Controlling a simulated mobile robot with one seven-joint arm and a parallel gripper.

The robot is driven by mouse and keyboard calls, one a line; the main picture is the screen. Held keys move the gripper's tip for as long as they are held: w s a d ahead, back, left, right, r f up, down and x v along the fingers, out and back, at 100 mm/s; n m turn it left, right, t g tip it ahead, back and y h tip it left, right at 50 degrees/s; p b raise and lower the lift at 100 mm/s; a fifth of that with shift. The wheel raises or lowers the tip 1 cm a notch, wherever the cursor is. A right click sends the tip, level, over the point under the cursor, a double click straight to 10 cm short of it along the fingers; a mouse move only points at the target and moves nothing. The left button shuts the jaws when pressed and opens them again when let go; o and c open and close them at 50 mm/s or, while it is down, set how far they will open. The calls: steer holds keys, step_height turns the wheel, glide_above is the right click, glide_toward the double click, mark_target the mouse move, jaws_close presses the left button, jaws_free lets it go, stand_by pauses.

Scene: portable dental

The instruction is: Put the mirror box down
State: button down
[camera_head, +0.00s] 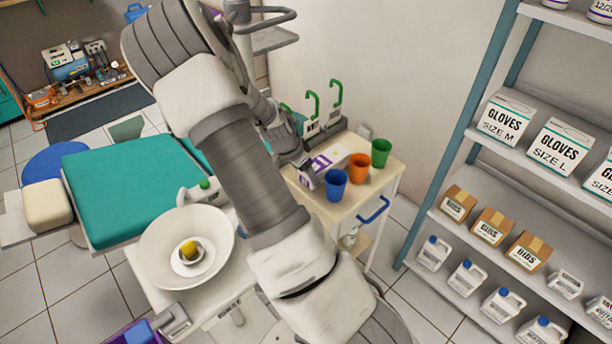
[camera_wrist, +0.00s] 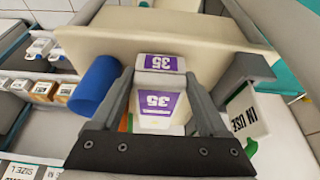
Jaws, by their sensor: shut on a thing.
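The mirror box (camera_wrist: 158,103) is white with purple panels marked 35. In the wrist view it sits between the two fingers of my gripper (camera_wrist: 163,84), which is shut on it. In the head view the purple and white box (camera_head: 320,163) shows at the end of my arm, over the cream cart top (camera_head: 376,187), to the left of the cups. My gripper (camera_head: 307,170) is partly hidden there by my arm. I cannot tell whether the box touches the cart top.
A blue cup (camera_head: 336,185), an orange cup (camera_head: 358,168) and a green cup (camera_head: 381,152) stand close on the cart. Green-hooked holders (camera_head: 334,115) stand at its back. An IN USE sign (camera_wrist: 243,110) is near my finger. A stocked shelf (camera_head: 480,195) is right.

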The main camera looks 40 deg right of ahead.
steer(key=shift+f, duration=0.3)
jaws_free()
steer(key=shift+f, duration=0.1)
